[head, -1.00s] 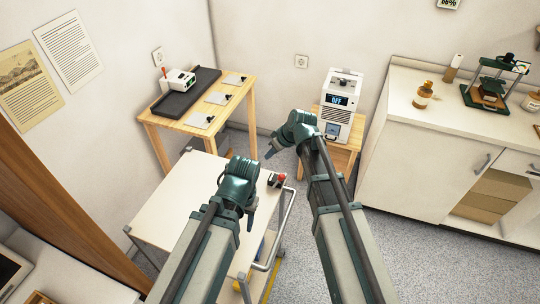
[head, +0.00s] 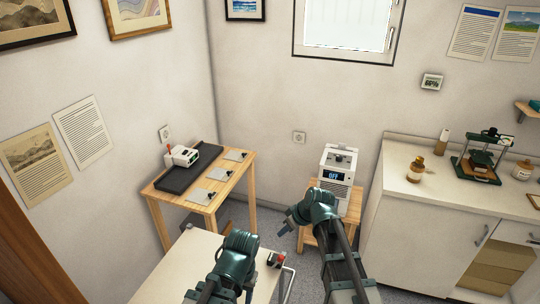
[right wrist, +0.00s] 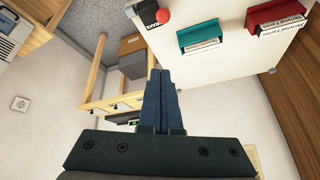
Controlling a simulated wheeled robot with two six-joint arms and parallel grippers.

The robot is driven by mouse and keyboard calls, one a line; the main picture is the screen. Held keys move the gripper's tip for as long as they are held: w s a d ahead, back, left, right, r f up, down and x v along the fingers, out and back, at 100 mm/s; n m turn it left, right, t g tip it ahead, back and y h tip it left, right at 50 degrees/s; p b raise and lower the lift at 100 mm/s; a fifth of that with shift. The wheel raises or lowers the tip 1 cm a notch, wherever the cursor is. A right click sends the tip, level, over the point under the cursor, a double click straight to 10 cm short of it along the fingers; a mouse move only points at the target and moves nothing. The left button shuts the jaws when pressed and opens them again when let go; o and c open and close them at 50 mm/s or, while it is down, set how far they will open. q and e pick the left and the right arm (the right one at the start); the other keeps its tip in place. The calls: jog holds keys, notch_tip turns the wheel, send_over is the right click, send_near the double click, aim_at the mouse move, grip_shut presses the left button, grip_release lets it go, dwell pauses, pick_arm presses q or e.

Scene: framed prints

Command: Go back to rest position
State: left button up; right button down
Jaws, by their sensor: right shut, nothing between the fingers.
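My right gripper (head: 284,232) is in the lower middle of the head view, its fingers pointing down and left near the white cart. In the right wrist view its blue fingers (right wrist: 159,80) are together with nothing between them. My left gripper (head: 249,291) is at the bottom of the head view over the cart top, fingers pointing down. Its fingers show too small and edge-on to tell open from shut. Both arms reach forward from the bottom edge.
The white cart (head: 195,247) is below my arms, with a red-button box (head: 276,260) on its right edge. A wooden table (head: 206,207) with a dark tray stands behind. A white device (head: 337,167) reading OFF sits on a stool. A white counter (head: 450,192) is at right.

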jog(key=s+a+f+m+g+h, duration=0.1)
jog(key=s+m+g+h, duration=0.1)
jog(key=s, duration=0.8)
jog(key=s+a+f+m+g+h, duration=0.1)
jog(key=s+m+g+h, duration=0.1)
jog(key=s, duration=0.9)
jog(key=shift+f+h, duration=0.35)
jog(key=shift+h, duration=0.55)
